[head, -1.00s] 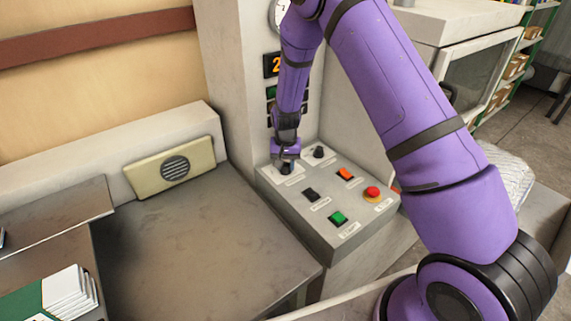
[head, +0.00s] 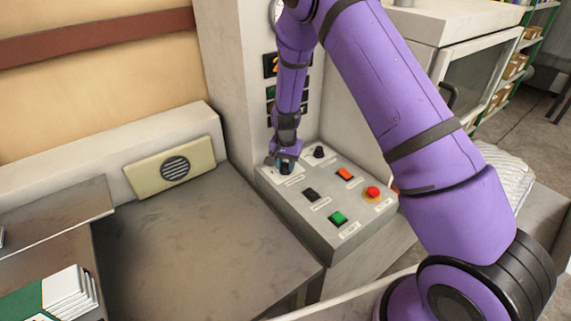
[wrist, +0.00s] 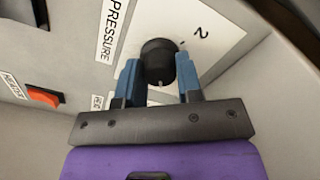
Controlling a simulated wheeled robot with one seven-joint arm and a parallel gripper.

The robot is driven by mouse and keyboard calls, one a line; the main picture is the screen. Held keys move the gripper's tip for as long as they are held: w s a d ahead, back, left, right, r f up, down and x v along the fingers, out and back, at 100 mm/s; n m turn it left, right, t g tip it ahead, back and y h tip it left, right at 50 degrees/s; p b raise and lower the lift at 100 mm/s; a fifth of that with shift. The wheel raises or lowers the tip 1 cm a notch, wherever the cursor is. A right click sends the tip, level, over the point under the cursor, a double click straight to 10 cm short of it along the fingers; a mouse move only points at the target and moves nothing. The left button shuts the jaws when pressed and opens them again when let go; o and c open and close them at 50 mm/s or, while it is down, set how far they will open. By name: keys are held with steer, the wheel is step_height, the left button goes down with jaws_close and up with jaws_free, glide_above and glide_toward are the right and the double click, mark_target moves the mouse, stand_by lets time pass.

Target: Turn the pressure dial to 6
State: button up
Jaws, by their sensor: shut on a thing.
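The pressure dial (wrist: 158,62) is a round black knob on a white plate beside the label "PRESSURE" in the wrist view. A "2" is printed on the plate near it, and a small pale mark shows on the knob's near edge. The other numbers are hidden or out of view, so I cannot read the setting. My gripper (wrist: 160,80) is shut on the knob, one blue finger on each side. In the head view my gripper (head: 285,166) points down at the back left of the control panel (head: 322,232) and mostly covers the dial.
A second black knob (head: 319,152) stands close to the right of my gripper. The panel also carries an orange switch (head: 345,174), a black switch (head: 311,195), a green button (head: 338,217) and a red button (head: 373,193). A dark display (head: 271,65) behind is partly covered by my arm.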

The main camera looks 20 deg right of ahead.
mark_target(286, 164)
steer(key=o, duration=0.9)
steer(key=shift+o, duration=0.2)
step_height(286, 164, up, 11)
